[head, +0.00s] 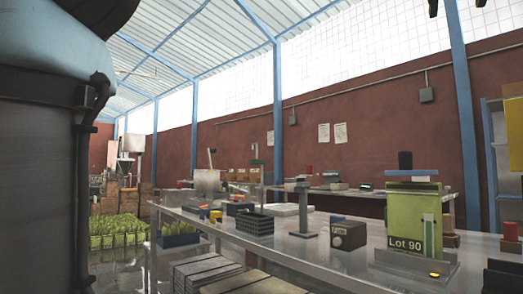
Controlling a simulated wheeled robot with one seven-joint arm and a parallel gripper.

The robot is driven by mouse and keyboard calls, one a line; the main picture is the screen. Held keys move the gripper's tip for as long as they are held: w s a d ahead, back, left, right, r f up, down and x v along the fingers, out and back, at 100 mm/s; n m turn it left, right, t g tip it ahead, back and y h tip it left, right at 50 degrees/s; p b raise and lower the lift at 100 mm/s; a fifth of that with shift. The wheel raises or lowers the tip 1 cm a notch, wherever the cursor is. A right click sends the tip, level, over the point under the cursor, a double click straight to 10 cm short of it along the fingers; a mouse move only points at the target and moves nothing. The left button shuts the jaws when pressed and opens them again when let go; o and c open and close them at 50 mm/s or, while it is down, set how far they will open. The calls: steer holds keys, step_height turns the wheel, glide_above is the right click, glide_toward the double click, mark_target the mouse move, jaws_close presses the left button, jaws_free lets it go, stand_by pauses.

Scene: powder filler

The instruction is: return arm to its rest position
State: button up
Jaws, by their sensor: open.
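Only the tips of my gripper (457,6) show, as two dark fingertips at the top right edge of the head view. They are apart with nothing between them, so the gripper is open and empty. They appear high above the bench, against the bright window band. The rest of my arm is out of view.
A large grey drum (38,190) with a pale blue top fills the left edge. The bench holds a dark box with a knob (348,236), a black crate (255,221) and a post stand (304,210). The air above the bench looks clear.

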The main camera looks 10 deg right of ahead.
steer(key=w+a+f+g+y, duration=0.15)
steer(key=w+f+y, duration=0.35)
steer(key=w+f, duration=1.3)
steer(key=w+a+f+g+y, duration=0.2)
steer(key=w+a+f, duration=0.3)
steer(key=f, duration=0.5)
steer(key=w+a+f+g+y, duration=0.1)
steer(key=w+a+f, duration=0.4)
steer(key=f, duration=0.5)
steer(key=a+f+n+g+y, duration=0.1)
steer(key=a+f+n+g, duration=0.2)
steer(key=a+f, duration=1.05)
steer(key=s+a+f+n+g, duration=0.1)
steer(key=s+a+f+n, duration=0.1)
steer(key=s+a+f, duration=0.35)
steer(key=s+a+f+n+g, duration=0.1)
steer(key=s+a+f+n, duration=0.1)
steer(key=a+f, duration=0.65)
step_height(320, 180, down, 20)
steer(key=a+r+g+b, duration=0.1)
steer(key=a+b, duration=0.1)
steer(key=b, duration=2)
step_height(320, 180, up, 38)
steer(key=p, duration=3.8)
steer(key=shift+s+y, duration=0.4)
steer(key=shift+s, duration=0.05)
